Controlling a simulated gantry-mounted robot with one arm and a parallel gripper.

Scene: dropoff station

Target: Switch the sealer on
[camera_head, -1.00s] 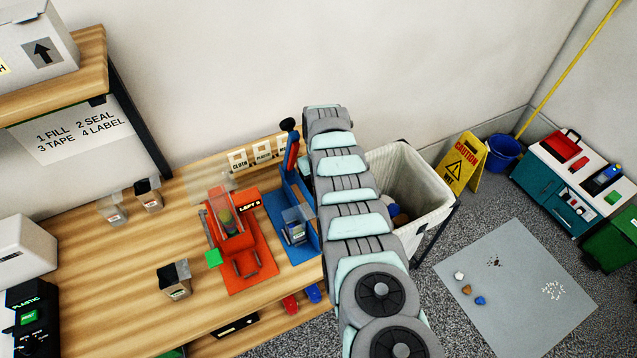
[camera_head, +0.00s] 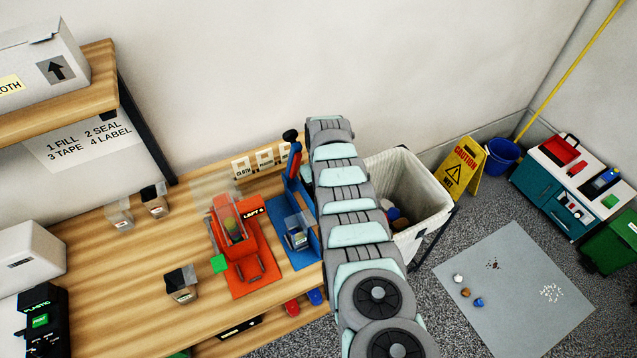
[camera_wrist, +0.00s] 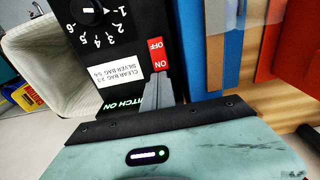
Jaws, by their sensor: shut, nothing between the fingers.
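The sealer's black control panel (camera_wrist: 122,45) fills the upper middle of the wrist view. It carries a red switch (camera_wrist: 157,50) marked OFF at the top and ON at the bottom. My gripper (camera_wrist: 157,82) is shut and empty, its tips at the ON end of the switch. I cannot tell whether they touch it or which way the switch is set. In the head view, the blue machine (camera_head: 303,250) beside my arm appears to be the sealer. My arm hides its panel and my gripper there.
A numbered dial (camera_wrist: 90,11) and a white bag label (camera_wrist: 121,74) are on the panel. An orange-red press (camera_head: 255,275) stands left of the blue machine on the wooden bench (camera_head: 125,290). A lined bin (camera_head: 415,180) stands right of the bench.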

